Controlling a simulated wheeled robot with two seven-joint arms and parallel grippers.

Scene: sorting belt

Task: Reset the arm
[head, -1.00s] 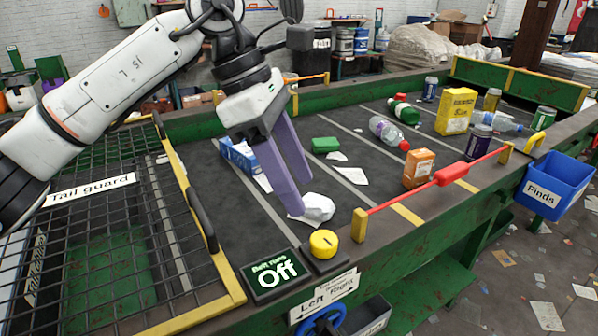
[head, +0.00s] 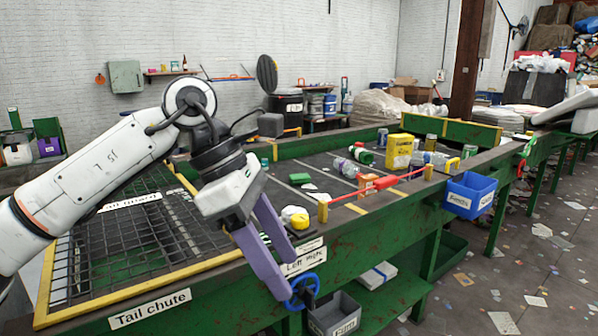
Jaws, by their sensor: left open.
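My left arm comes in from the left over the tail guard grid. My left gripper (head: 277,254) has two purple fingers that point down and stand apart, with nothing seen between them. In the picture it lies over the belt's near side rail, close to the blue handwheel (head: 302,291). It hides part of the rail and the belt's near end. My right gripper is not in view.
The belt (head: 322,186) carries a yellow box (head: 399,151), an orange box (head: 367,183), bottles and cans. A red bar (head: 377,187) runs along its near edge. A blue Finds bin (head: 469,194) hangs on the side. The floor at right has scattered scraps.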

